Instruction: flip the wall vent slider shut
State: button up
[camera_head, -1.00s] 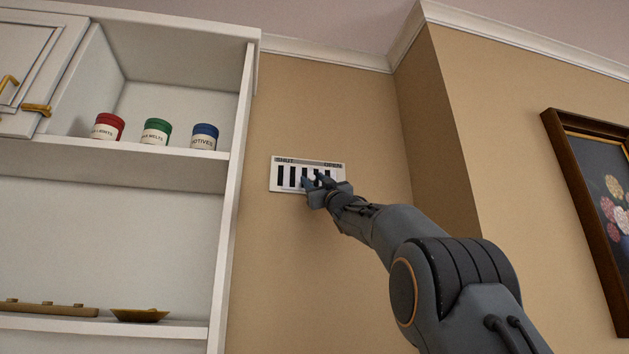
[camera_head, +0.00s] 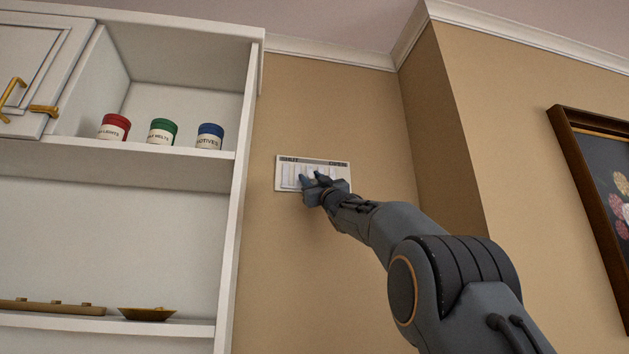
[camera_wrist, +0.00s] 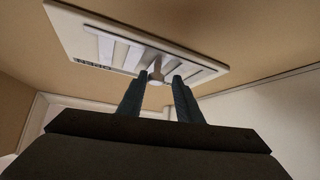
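The wall vent (camera_head: 297,169) is a white plate high on the tan wall, marked SHUT at its left and OPEN at its right in the head view. Its slots now look pale, with no dark gaps showing. The knob is hidden in the head view.
A white shelf unit (camera_head: 242,170) stands left of the vent, holding red (camera_head: 115,127), green (camera_head: 162,131) and blue (camera_head: 209,136) tins. A wall corner juts out to the right, beside a framed flower picture (camera_head: 590,180). The wall around the vent is bare.

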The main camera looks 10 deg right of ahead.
jog(key=shift+o, duration=0.3)
jog(key=shift+d, duration=0.1)
jog(key=shift+s+d+f+b, duration=0.15)
jog(key=shift+s+f+b, duration=0.15)
jog(key=shift+f+b, duration=0.15)
jog(key=b+v, duration=0.5)
jog(key=v, duration=0.1)
jog(key=shift+s+f, duration=0.2)
jog(key=shift+s, duration=0.1)
jog(key=shift+d, duration=0.15)
